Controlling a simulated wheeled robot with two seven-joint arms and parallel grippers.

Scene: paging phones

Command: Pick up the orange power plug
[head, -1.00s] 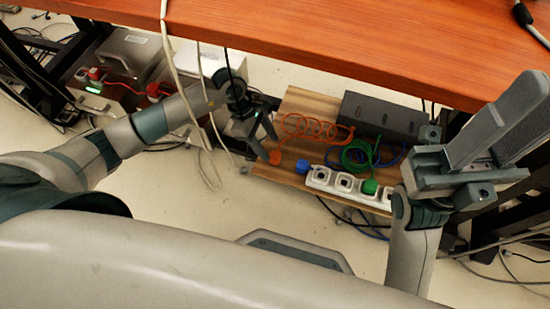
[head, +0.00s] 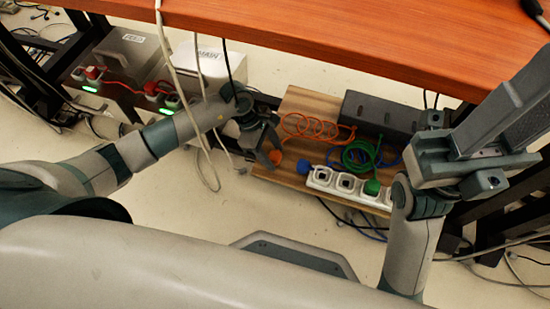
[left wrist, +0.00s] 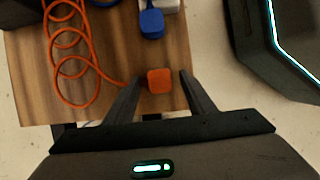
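The orange power plug (left wrist: 159,80) lies near the edge of a wooden board, with its coiled orange cord (left wrist: 72,60) beside it. In the left wrist view my left gripper (left wrist: 157,78) is open, with one finger on each side of the plug and a gap visible on both sides. In the head view the plug (head: 275,156) is partly hidden by my left gripper (head: 268,150). My right gripper (head: 490,130) is raised at the right, away from the plug; its two long fingers look apart.
The board (head: 285,177) also bears a white power strip (head: 345,184), a blue plug (head: 303,167), a green plug (head: 372,187), coiled cords and a dark box (head: 380,112). A wooden tabletop (head: 350,45) overhangs behind. Pale cables (head: 176,80) hang across my left arm.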

